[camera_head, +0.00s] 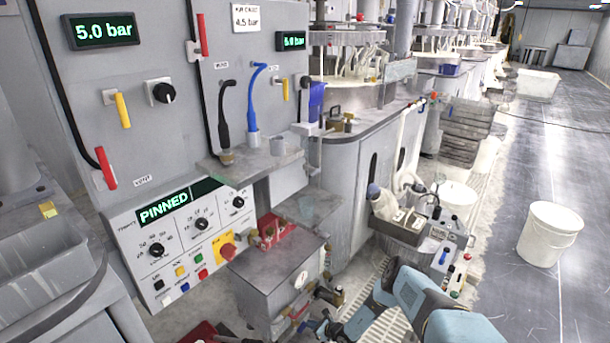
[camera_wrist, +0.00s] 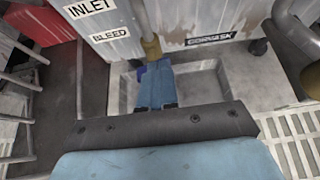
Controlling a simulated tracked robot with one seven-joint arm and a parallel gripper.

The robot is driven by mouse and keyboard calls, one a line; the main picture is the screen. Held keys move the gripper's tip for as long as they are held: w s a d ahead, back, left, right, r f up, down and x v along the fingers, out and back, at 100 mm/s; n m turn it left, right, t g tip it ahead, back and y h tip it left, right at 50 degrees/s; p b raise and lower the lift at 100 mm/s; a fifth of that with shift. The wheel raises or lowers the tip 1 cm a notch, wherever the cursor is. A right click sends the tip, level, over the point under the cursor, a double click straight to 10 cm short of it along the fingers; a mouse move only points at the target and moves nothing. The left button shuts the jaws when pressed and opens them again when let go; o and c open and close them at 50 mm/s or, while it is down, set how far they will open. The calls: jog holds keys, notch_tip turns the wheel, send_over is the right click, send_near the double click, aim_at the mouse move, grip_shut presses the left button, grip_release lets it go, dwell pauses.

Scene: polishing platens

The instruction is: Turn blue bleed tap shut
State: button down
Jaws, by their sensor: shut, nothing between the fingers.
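The blue bleed tap (camera_wrist: 141,72) shows in the wrist view as a small dark blue piece below a brass fitting (camera_wrist: 151,47), mostly hidden by my fingers. A white label reading BLEED (camera_wrist: 111,35) is on the grey cabinet to its left. My gripper (camera_wrist: 156,70) is shut, its two blue fingers together with nothing held. The fingertips are right beside the blue piece and below the brass fitting; I cannot tell whether they touch it. In the head view my gripper is at the bottom, beside the small grey cabinet (camera_head: 275,285), and the tap cannot be made out.
An INLET label (camera_wrist: 87,8) is above the BLEED label. A grey pipe (camera_wrist: 292,40) curves down at right in the wrist view. White floor grating (camera_wrist: 298,135) lies below it. A control panel (camera_head: 190,240) stands left, and a white bucket (camera_head: 549,235) stands on open floor at right.

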jog(key=shift+s+d, duration=0.7)
jog(key=shift+d, duration=0.2)
jog(key=shift+s+d, duration=0.7)
jog(key=shift+d, duration=0.2)
